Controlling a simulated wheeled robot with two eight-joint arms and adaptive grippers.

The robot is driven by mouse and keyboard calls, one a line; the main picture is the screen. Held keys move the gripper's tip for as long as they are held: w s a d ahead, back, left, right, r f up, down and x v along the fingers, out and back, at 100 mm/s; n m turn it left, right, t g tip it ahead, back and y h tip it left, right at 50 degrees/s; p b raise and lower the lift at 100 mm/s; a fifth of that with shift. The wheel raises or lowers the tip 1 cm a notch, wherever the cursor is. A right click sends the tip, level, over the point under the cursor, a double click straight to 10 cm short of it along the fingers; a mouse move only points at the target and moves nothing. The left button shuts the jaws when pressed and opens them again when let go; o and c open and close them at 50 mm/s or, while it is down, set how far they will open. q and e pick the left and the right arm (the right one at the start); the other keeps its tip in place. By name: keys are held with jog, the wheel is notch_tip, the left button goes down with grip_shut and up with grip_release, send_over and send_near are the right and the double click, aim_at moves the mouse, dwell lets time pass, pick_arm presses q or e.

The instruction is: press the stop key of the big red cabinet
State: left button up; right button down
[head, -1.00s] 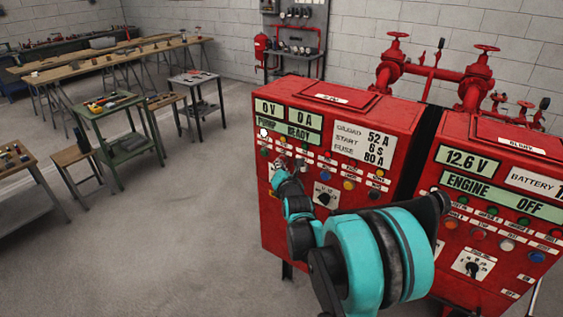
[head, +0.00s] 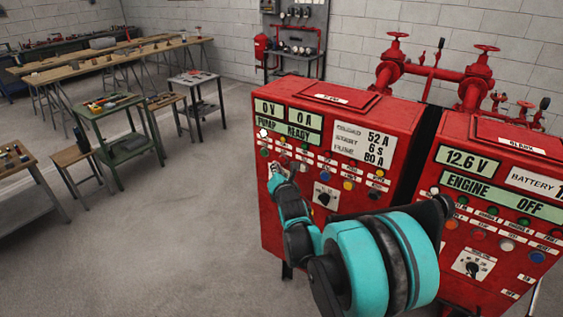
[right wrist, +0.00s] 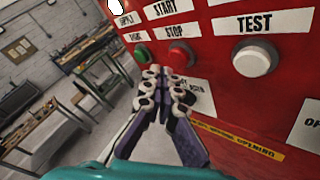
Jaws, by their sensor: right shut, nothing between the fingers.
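The big red cabinet (head: 345,225) stands in the middle of the head view, with a "PUMP READY" display. In the right wrist view, the red stop key (right wrist: 181,54) sits under a STOP label. A green key (right wrist: 143,53) is left of it and a white TEST key (right wrist: 255,58) right of it. My right gripper (right wrist: 165,76) is shut and empty, its fingertips just below and between the green and red keys. I cannot tell whether they touch the panel. In the head view the right gripper (head: 277,172) is in front of the cabinet's left side. My left gripper is not in view.
A second red cabinet (head: 490,210) with an "ENGINE OFF" display stands close on the right. Red pipes with valve wheels (head: 440,75) rise behind. A green table (head: 118,125) and workbenches are at the left. The floor between is clear.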

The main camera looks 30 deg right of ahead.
jog(key=shift+s+a, duration=0.3)
jog(key=shift+a, duration=0.45)
jog(key=shift+s+a, duration=0.3)
jog(key=shift+a, duration=0.45)
jog(key=shift+s+a, duration=0.3)
jog(key=shift+a, duration=0.45)
